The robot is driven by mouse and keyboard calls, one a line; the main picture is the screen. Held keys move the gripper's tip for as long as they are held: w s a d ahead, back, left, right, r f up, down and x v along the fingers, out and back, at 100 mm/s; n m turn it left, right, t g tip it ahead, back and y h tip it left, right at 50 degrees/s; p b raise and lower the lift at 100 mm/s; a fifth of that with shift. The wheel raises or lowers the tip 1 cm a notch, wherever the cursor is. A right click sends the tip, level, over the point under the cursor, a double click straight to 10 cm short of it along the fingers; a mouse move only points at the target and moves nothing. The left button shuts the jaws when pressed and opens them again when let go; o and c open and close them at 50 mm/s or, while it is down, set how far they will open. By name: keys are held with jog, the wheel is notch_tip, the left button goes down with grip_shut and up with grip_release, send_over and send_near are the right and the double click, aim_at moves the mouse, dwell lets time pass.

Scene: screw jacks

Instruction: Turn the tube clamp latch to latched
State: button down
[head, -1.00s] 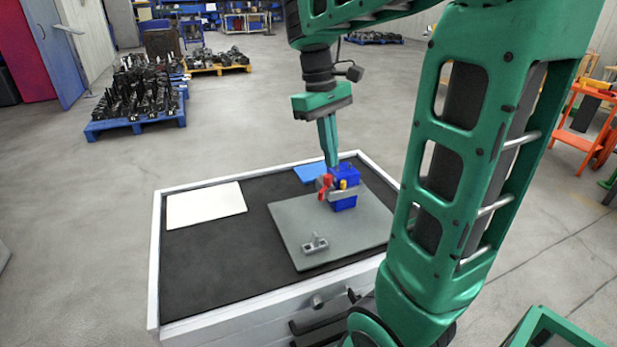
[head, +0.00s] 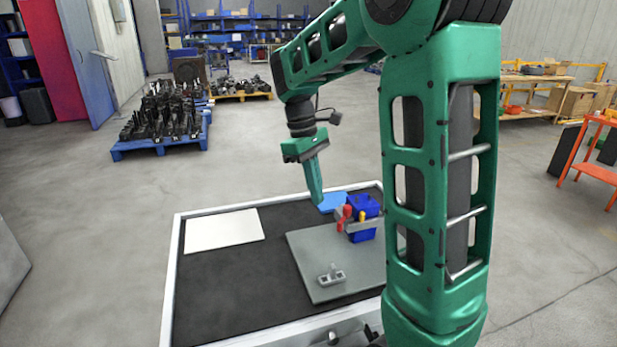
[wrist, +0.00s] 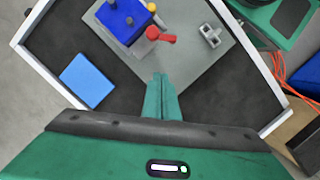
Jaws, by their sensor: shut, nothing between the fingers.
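The tube clamp is a blue block with a grey band (head: 361,225) on a grey plate (head: 318,262), on the dark bench top. Its red latch handle (head: 345,217) is on the left side of the block in the head view; a small yellow part (head: 362,215) is beside it. In the wrist view the red handle (wrist: 160,35) sticks out sideways from the blue block (wrist: 125,18). My green gripper (head: 319,201) is shut and empty, above the bench to the left of the handle, apart from it. In the wrist view its fingertips (wrist: 160,78) point toward the handle with a gap between.
A small grey bracket (head: 331,275) lies on the plate's front part. A blue pad (head: 332,202) lies behind the clamp and a white sheet (head: 222,230) at the left. The bench has a raised white rim (head: 172,290). Dark bench top between sheet and plate is free.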

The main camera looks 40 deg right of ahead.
aim_at(344, 218)
jog(key=shift+s+d+f, duration=0.3)
jog(key=shift+s+f, duration=0.15)
jog(key=shift+s, duration=0.3)
jog(key=shift+s+d+f, duration=0.3)
jog(key=shift+s+f, duration=0.2)
jog(key=shift+s, duration=0.2)
jog(key=shift+s+d+f, duration=0.3)
jog(key=shift+s+f, duration=0.15)
jog(key=shift+s, duration=0.3)
jog(key=shift+a, duration=0.1)
